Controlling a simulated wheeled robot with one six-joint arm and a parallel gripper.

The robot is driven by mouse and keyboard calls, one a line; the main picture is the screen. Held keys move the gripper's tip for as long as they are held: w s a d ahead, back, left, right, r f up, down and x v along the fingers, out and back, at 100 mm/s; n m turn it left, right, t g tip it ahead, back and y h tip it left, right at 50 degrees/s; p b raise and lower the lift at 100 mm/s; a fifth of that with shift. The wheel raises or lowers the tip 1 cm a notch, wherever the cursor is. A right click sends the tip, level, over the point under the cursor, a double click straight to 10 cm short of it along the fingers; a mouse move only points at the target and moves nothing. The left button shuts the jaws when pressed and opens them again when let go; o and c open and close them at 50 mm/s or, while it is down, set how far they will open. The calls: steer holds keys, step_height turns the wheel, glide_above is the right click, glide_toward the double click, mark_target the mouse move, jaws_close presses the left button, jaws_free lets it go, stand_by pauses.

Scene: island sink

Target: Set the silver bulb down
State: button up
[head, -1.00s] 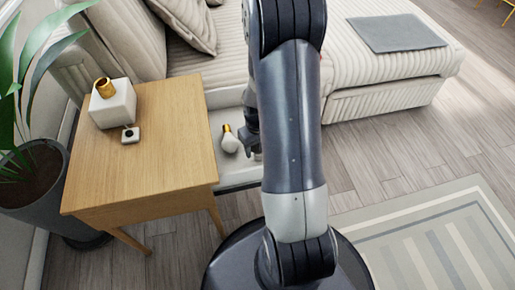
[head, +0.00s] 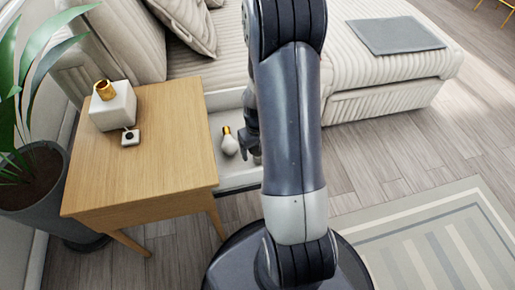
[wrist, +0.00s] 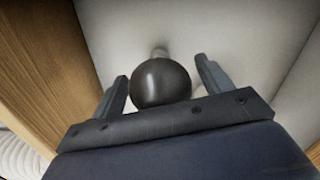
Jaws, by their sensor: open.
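The silver bulb (head: 230,146) has a gold-coloured base and shows just left of my arm in the head view, over a pale surface beside the wooden side table. In the wrist view the bulb (wrist: 160,84) is a dark, glossy ball between the two fingers of my gripper (wrist: 161,72). The fingers are spread, and a gap shows on the right side of the ball; on the left the finger is very close, and I cannot tell whether it touches. My gripper is mostly hidden behind my arm in the head view. Whether the bulb rests on the pale surface is unclear.
The wooden side table (head: 165,160) stands at left, with a white block with a gold top (head: 112,106) and a small white-and-black item (head: 131,137) on it. A potted plant (head: 35,185) is at far left. The striped sofa (head: 390,80) is behind.

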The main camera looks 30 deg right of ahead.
step_height(320, 180, up, 12)
steer(key=p, duration=0.3)
steer(key=shift+f+p, duration=0.15)
steer(key=shift+p, duration=0.25)
